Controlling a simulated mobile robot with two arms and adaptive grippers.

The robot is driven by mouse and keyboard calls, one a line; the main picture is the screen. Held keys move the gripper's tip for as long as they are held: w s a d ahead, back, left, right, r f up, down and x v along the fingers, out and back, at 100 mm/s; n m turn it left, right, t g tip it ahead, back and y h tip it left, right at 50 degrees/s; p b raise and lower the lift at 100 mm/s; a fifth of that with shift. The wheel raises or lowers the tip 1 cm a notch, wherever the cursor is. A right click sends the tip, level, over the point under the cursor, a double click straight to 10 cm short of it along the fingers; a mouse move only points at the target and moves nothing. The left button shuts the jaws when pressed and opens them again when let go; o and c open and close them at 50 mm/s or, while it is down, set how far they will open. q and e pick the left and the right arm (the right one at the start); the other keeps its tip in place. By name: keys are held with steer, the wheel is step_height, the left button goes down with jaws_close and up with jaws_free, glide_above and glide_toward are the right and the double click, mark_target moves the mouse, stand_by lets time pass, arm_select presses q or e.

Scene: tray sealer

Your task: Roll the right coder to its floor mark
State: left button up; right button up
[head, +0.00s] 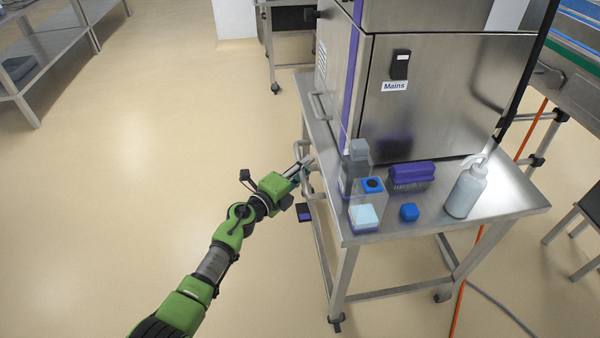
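A steel cabinet (438,115) with a black switch and a "Mains" label stands on a steel table (420,228) with casters; I cannot tell for sure whether this is the right coder. Grey tubular handles (318,106) stick out from the table's left side. My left gripper (302,170) is at the lower of these handles, with its fingers close to or against the tube. Its fingers are small and partly overlap the handle, so their opening is unclear. My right gripper is not in view. No floor mark can be made out.
Orange (468,270) and grey cables run at the right. Open floor lies left, with a steel shelf (45,60) beyond.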

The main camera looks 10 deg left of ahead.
arm_select(q)
steer(key=v, duration=1.1)
steer(key=shift+s, duration=0.45)
steer(key=shift+r, duration=0.1)
